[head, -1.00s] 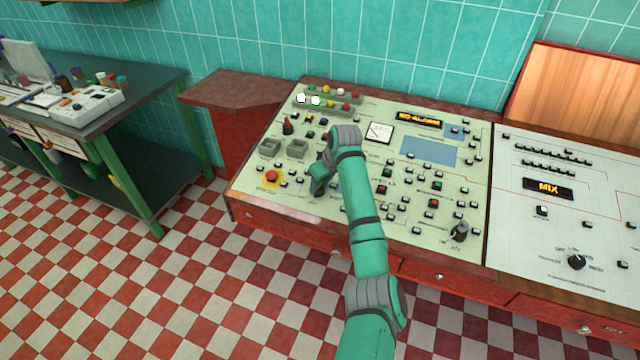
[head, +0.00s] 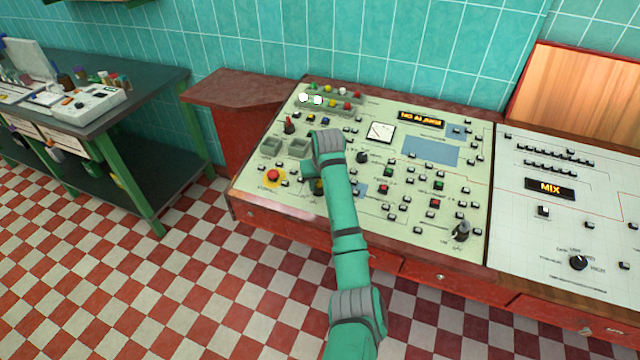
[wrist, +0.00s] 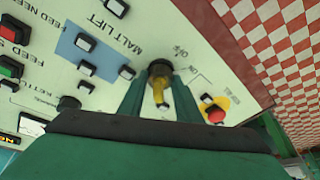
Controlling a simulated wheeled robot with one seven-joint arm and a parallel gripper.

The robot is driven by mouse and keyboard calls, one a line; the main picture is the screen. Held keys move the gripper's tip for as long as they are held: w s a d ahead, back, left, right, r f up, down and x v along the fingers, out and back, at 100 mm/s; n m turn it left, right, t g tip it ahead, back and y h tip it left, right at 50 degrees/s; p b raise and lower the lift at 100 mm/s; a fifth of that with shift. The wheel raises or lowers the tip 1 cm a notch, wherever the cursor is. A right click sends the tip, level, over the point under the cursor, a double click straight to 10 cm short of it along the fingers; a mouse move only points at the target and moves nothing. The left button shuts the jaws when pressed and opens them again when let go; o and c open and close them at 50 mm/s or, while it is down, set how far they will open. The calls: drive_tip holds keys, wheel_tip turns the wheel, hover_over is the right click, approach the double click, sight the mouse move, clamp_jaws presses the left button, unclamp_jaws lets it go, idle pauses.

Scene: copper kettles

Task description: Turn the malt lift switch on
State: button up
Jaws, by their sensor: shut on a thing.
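The malt lift switch (wrist: 160,69) is a dark round knob with a yellow handle on the pale control panel. It stands by the printed words MALT LIFT in the wrist view. My gripper (wrist: 160,92) has one green finger on each side of the yellow handle and is shut on it.
A red emergency-type button on a yellow disc (head: 273,175) is close to the left of my gripper; it also shows in the wrist view (wrist: 215,114). A blue patch with small push buttons (wrist: 88,50) adjoins the switch. A black knob (head: 362,157) stands right of my arm.

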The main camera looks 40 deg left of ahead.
drive_tip(key=shift+a+r+m, duration=0.1)
drive_tip(key=shift+m, duration=0.4)
idle(0.4)
drive_tip(key=o, duration=1.1)
drive_tip(key=v, duration=1)
drive_tip(key=shift+s+r, duration=0.3)
drive_tip(key=shift+s, duration=0.05)
